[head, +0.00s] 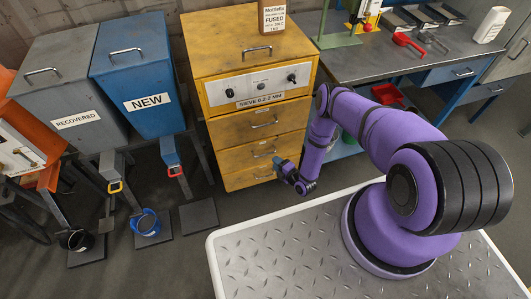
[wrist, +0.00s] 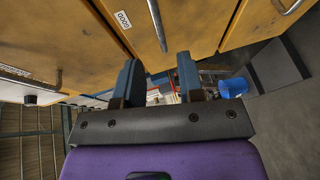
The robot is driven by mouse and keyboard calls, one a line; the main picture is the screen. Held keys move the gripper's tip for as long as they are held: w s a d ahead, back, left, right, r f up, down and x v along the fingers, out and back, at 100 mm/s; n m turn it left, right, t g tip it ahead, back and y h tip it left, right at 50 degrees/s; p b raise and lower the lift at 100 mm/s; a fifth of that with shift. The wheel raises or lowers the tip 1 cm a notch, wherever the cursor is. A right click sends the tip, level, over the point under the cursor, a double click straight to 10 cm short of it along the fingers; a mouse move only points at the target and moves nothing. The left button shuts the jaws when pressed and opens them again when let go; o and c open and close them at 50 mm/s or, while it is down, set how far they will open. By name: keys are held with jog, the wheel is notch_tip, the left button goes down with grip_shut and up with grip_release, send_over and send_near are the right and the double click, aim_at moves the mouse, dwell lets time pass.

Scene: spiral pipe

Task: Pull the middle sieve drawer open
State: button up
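The yellow sieve cabinet (head: 248,82) has three drawers below its control panel, all flush. The middle sieve drawer (head: 235,157) has a metal bar handle (head: 264,154). My gripper (head: 282,168) is at the cabinet's front, at about the level of the lower two drawers and slightly right of their handles. In the wrist view its two blue fingers (wrist: 159,65) are apart with nothing between them. One drawer handle (wrist: 157,24) shows just beyond the fingertips, roughly in line with the gap; I take it as the middle one. I see no contact.
A workbench (head: 365,66) with a red scoop (head: 408,42) and trays stands right of the cabinet. Grey and blue bins (head: 140,65) stand left. The floor before the drawers is clear apart from my arm.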

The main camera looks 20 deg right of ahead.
jog(key=x, duration=0.8)
jog(key=shift+w+a, duration=0.1)
jog(key=shift+w, duration=0.1)
grip_shut()
